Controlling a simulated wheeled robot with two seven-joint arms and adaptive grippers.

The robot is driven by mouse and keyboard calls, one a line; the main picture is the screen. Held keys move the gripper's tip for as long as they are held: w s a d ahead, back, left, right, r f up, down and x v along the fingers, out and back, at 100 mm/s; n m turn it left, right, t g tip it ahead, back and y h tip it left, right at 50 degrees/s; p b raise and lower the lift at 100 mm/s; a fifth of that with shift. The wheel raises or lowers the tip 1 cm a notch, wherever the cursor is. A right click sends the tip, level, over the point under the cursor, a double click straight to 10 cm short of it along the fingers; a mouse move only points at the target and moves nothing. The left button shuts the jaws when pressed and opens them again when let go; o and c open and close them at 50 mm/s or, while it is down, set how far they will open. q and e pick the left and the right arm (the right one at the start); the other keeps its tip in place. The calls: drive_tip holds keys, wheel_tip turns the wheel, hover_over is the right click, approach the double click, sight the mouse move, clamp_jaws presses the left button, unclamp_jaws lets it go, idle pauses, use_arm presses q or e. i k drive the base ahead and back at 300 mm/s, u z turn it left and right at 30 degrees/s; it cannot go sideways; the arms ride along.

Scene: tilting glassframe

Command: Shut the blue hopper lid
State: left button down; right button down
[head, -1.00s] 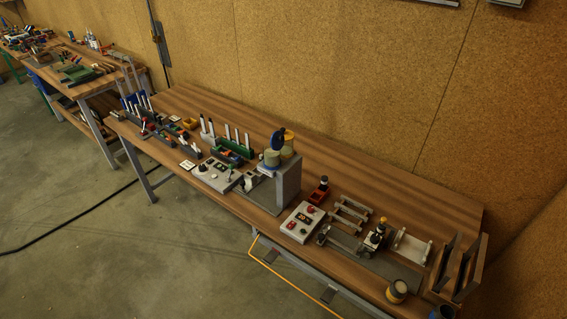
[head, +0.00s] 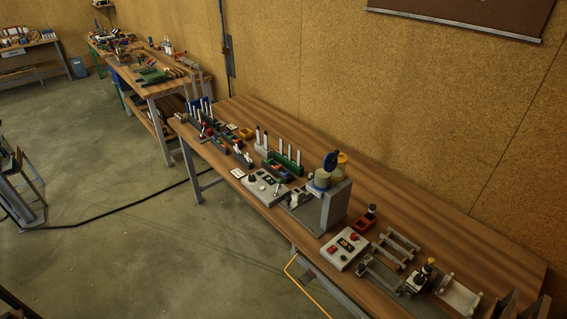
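The blue hopper lid (head: 330,161) is a small round disc that appears to stand tilted up, open, on top of the grey machine (head: 336,207) on the long workbench. A pale yellowish hopper (head: 322,178) sits just below it, with a blue band near its base. A second pale hopper (head: 338,173) stands beside it, with a yellow lid (head: 342,158) that also looks raised. The lids are small, so their exact angles are hard to tell. Neither of my grippers is in view.
The wooden workbench (head: 430,213) runs along the board wall. A control box with buttons (head: 347,249) and a red bin (head: 363,224) stand right of the machine. Racks and a white panel (head: 266,188) stand left. The concrete floor before the bench is open.

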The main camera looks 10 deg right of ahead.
sight(331, 161)
drive_tip(key=u, duration=0.35)
drive_tip(key=i, duration=1.05)
drive_tip(key=z, duration=0.9)
